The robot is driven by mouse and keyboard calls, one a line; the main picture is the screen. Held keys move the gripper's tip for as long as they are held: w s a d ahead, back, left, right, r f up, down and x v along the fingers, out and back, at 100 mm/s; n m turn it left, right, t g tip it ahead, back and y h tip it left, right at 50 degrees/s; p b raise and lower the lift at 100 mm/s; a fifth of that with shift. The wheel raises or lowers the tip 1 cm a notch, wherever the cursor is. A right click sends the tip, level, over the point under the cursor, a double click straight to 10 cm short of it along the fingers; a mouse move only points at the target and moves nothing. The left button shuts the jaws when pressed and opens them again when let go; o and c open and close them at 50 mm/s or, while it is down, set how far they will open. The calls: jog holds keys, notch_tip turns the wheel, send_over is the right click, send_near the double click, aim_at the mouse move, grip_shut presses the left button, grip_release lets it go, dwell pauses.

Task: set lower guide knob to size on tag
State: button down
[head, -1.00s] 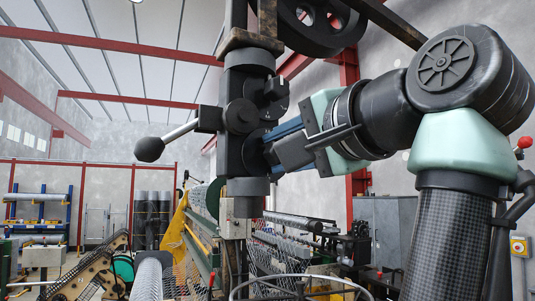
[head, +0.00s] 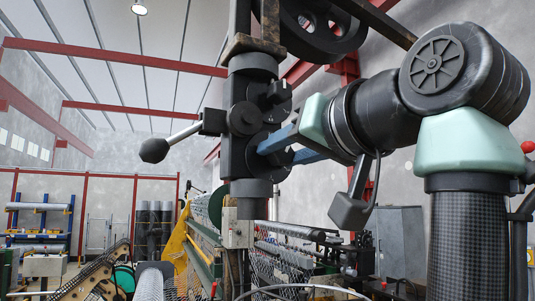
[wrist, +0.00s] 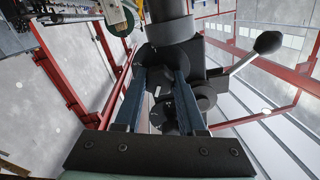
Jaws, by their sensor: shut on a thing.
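My gripper (head: 262,148) is at the lower part of a dark upright machine head (head: 240,90), reaching in from the right. Its two blue fingers are shut on the lower guide knob (head: 254,148), a dark round part mostly hidden by them. In the wrist view the fingers (wrist: 160,75) stand either side of dark round parts, with a small pale mark between them. The knob's setting cannot be read. A pale plate (head: 237,230) on the post below may be the tag; no writing is legible.
A lever with a black ball (head: 154,150) sticks out left of the head; it also shows in the wrist view (wrist: 268,42). Another dark round knob (head: 247,117) sits just above the gripped one. A large dark wheel (head: 318,25) is overhead. Wire mesh (head: 275,262) runs below.

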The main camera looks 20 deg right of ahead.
jog(key=n, duration=0.5)
dwell(0.7)
jog(key=c, duration=0.5)
grip_release()
